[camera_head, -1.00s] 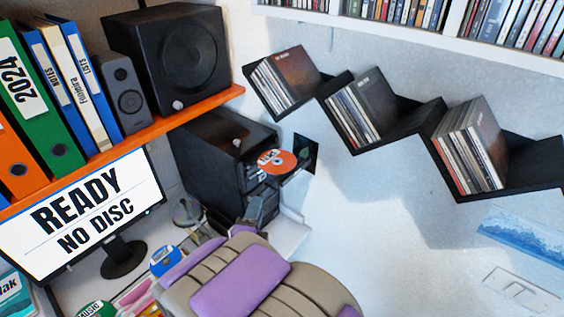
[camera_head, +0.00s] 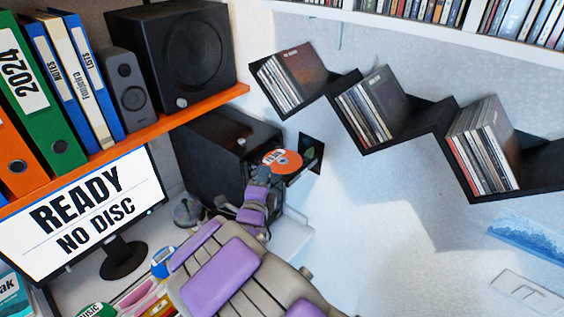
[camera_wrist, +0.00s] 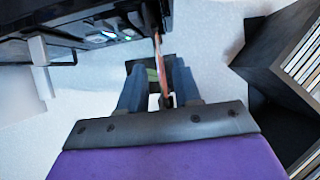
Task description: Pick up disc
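The orange disc (camera_head: 285,158) with a dark centre and a white label sits out at the front of the black computer case (camera_head: 205,145). In the wrist view the disc (camera_wrist: 158,65) shows edge-on as a thin orange strip. My gripper (camera_head: 264,174) is at the disc's near left edge in the head view and hides part of it. In the wrist view my gripper (camera_wrist: 160,88) has its two grey fingers apart, one on each side of the disc's edge, with gaps showing. What supports the disc is mostly hidden.
A monitor (camera_head: 85,215) reads "READY NO DISC". An orange shelf (camera_head: 130,145) with binders and speakers is above it. A zigzag black shelf (camera_head: 425,125) with disc cases hangs on the right wall. A dark square (camera_head: 311,152) is on the wall behind the disc.

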